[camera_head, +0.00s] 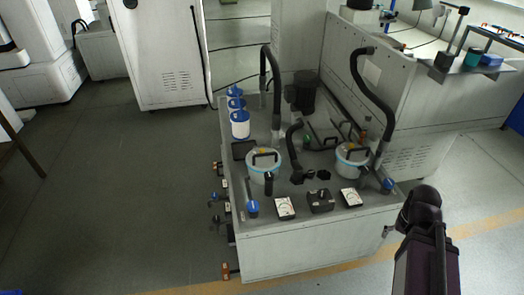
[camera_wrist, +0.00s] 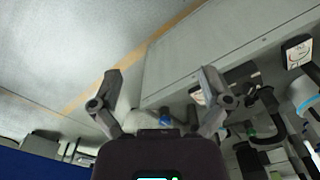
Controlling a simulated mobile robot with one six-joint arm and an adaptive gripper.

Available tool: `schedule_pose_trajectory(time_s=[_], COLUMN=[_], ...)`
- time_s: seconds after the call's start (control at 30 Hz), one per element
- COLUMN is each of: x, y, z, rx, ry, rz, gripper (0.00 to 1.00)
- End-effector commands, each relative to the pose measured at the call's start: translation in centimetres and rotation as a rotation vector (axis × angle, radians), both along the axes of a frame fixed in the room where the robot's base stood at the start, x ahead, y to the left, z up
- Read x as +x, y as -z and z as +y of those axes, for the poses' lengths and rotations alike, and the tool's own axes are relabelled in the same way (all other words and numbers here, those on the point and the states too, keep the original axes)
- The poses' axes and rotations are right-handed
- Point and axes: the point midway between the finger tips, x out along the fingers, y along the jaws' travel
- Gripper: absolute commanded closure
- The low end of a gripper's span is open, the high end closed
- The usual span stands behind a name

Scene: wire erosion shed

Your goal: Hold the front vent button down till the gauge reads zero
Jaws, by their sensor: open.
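In the head view, a left gauge (camera_head: 285,208) and a right gauge (camera_head: 350,197), white with dials, sit near the front edge of the grey machine top (camera_head: 300,222). A black box (camera_head: 320,201) lies between them. A blue-topped part (camera_head: 252,208) stands left of the gauges and another (camera_head: 388,185) right of them. I cannot tell which part is the front vent button; the dial readings are too small to read. In the wrist view, my gripper (camera_wrist: 160,76) is open and empty, apart from the machine. A gauge (camera_wrist: 297,50) shows at right there.
Two pale lidded pots (camera_head: 263,168) (camera_head: 352,160) and tall curved black hoses (camera_head: 372,85) rise behind the gauges. White-and-blue canisters (camera_head: 240,124) stand at the back left. Taps (camera_head: 216,200) stick out from the left side. Floor (camera_head: 130,200) is clear at left.

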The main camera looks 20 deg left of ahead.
Motion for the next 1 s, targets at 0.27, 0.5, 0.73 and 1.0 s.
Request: schedule_pose_trajectory(time_s=[0.27,0.5,0.73,1.0], x=[0.0,0.0,0.0,0.0], y=[0.0,0.0,0.0,0.0], z=[0.0,0.0,0.0,0.0], rx=[0.0,0.0,0.0,0.0], ry=[0.0,0.0,0.0,0.0], rz=[0.0,0.0,0.0,0.0], gripper=[0.98,1.0,1.0,1.0])
